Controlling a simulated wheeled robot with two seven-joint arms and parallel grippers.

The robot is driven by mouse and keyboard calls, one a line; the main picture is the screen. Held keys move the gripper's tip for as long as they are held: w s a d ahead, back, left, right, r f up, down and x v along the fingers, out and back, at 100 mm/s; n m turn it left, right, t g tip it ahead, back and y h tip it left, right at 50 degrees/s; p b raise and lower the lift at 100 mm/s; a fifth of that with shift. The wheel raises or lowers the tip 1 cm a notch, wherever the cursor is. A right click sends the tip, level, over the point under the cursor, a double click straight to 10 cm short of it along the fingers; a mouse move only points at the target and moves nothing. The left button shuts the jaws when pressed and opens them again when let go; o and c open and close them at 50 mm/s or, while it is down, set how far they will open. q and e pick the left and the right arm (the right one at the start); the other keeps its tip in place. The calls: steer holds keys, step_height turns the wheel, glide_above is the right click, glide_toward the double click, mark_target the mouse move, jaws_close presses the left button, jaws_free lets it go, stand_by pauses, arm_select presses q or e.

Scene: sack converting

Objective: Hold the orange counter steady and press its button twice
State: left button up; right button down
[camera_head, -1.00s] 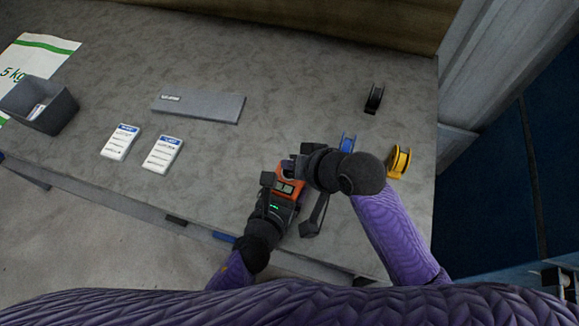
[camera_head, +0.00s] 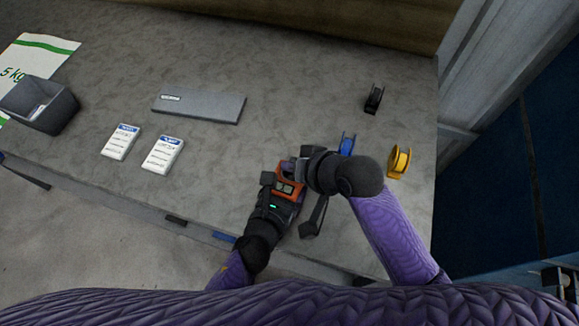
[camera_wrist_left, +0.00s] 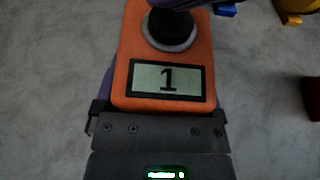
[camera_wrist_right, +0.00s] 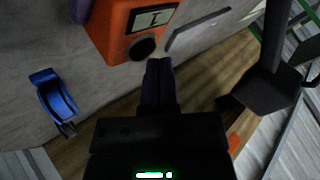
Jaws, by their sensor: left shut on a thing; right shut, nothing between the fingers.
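The orange counter (camera_head: 291,193) is near the table's front edge in the head view. In the left wrist view the counter (camera_wrist_left: 122,75) shows a "1" on its display (camera_wrist_left: 168,79). Its black button (camera_wrist_left: 168,24) sits in a grey ring above the display. My left gripper (camera_head: 276,197) is shut on the counter's near end. My right gripper (camera_head: 292,171) is shut and empty at the counter's far end. In the right wrist view its closed fingertips (camera_wrist_right: 158,66) are close to the button (camera_wrist_right: 142,47); I cannot tell whether they touch.
A dark item (camera_head: 315,217) lies right of the counter. White cards (camera_head: 162,154), a grey plate (camera_head: 198,106) and a grey bin (camera_head: 40,108) are left, with bare table between.

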steer(key=shift+f, duration=0.55)
stand_by(0.5)
steer(key=shift+r, duration=0.95)
steer(key=shift+r, duration=0.1)
steer(key=shift+r, duration=2.45)
arm_select(q)
steer(key=o, duration=1.1)
